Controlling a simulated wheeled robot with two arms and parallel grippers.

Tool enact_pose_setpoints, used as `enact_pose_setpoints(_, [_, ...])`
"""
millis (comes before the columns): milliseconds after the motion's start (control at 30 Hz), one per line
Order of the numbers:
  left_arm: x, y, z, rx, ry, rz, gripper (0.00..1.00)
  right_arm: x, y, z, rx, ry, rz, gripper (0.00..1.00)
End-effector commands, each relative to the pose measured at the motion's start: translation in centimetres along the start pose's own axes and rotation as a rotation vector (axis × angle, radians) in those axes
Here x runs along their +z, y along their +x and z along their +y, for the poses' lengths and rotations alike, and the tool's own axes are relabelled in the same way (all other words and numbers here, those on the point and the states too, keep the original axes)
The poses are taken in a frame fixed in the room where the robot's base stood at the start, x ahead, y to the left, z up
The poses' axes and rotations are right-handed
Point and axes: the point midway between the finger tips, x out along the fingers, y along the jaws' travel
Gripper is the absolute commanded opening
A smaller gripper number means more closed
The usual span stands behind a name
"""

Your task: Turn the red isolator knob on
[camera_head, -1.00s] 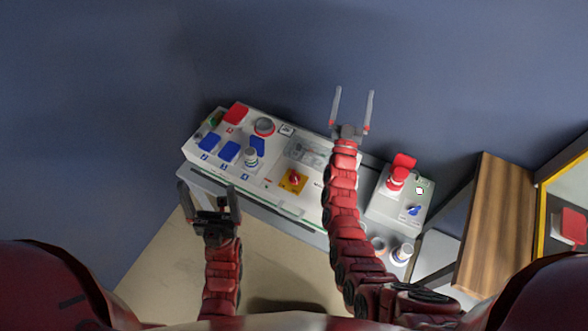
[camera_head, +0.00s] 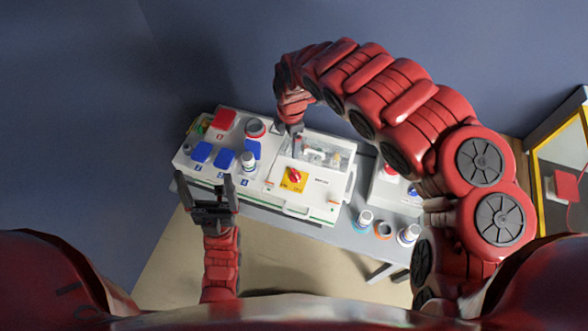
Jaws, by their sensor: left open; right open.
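The red isolator knob (camera_head: 294,175) sits on a yellow square plate (camera_head: 287,185) on the front of the white socket box (camera_head: 268,190). My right gripper (camera_head: 297,149) points down just above the knob, close to the box; its fingers are seen nearly edge-on and it holds nothing that I can see. Whether it touches the box cannot be told. My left gripper (camera_head: 205,188) is open and empty in front of the box's left part, left of the knob.
Blue socket covers (camera_head: 225,158) and a red cover (camera_head: 224,119) are on the box's left part. A clear window (camera_head: 325,150) lies right of my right gripper. A second grey box (camera_head: 385,189) is partly hidden by my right arm. Several plugs (camera_head: 364,220) stand at the right front.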

Motion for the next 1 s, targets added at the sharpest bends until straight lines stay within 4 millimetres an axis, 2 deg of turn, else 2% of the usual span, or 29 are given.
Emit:
enact_pose_setpoints(100, [0.0, -0.2, 0.0, 0.000, 0.000, 0.000, 0.91, 1.2, -0.4, -1.8, -0.059, -0.026, -0.031, 0.95])
enact_pose_setpoints(233, [0.2, -1.4, 0.1, 0.000, 0.000, 0.000, 0.91, 1.2, 0.9, -2.2, -0.070, -0.031, -0.033, 0.95])
enact_pose_setpoints(367, [0.6, -3.4, 0.2, 0.000, 0.000, 0.000, 0.91, 1.1, 3.6, -2.5, -0.071, -0.030, -0.031, 0.95])
enact_pose_setpoints(800, [0.5, -3.1, 0.1, 0.000, 0.000, 0.000, 0.91, 1.3, 11.8, -2.8, -0.066, -0.029, -0.026, 0.95])
enact_pose_setpoints(1000, [0.5, -2.9, 0.1, 0.000, 0.000, 0.000, 0.91, 1.4, 14.7, -2.9, -0.063, -0.030, -0.027, 0.95])
